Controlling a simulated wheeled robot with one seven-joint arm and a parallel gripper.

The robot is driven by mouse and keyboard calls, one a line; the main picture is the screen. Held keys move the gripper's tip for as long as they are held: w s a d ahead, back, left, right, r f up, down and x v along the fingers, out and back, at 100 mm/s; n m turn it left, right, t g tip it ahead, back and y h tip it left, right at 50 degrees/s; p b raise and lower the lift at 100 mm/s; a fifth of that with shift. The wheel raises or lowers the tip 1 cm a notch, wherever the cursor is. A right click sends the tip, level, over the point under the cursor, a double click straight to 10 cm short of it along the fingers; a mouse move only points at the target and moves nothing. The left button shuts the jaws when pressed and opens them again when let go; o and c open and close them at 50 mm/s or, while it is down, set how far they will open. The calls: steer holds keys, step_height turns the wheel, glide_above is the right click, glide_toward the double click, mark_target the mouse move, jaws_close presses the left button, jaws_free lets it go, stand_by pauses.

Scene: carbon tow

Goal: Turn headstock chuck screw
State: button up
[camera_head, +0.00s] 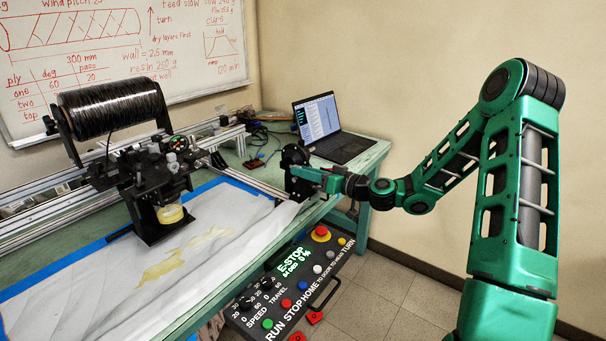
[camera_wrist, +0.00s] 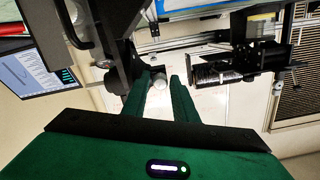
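The headstock (camera_head: 296,168) is a black block at the right end of the winder's rails, at the table's edge. My gripper (camera_head: 318,178) is right up at its near side in the head view. In the wrist view, my two green fingers (camera_wrist: 162,80) stand apart. A small pale round knob (camera_wrist: 157,82), perhaps the chuck screw, shows between the fingertips, nearer the left one. I cannot tell whether either finger touches it. The dark headstock bracket (camera_wrist: 122,62) is just left of the fingertips.
A laptop (camera_head: 325,128) stands open behind the headstock. The winding carriage with a black tow spool (camera_head: 112,107) is to the left on the rails. A control panel with an E-stop button (camera_head: 321,233) hangs at the table's front. Open floor lies at right.

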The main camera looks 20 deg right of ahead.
steer(key=v, duration=1)
steer(key=shift+s+d, duration=0.25)
steer(key=shift+s, duration=0.05)
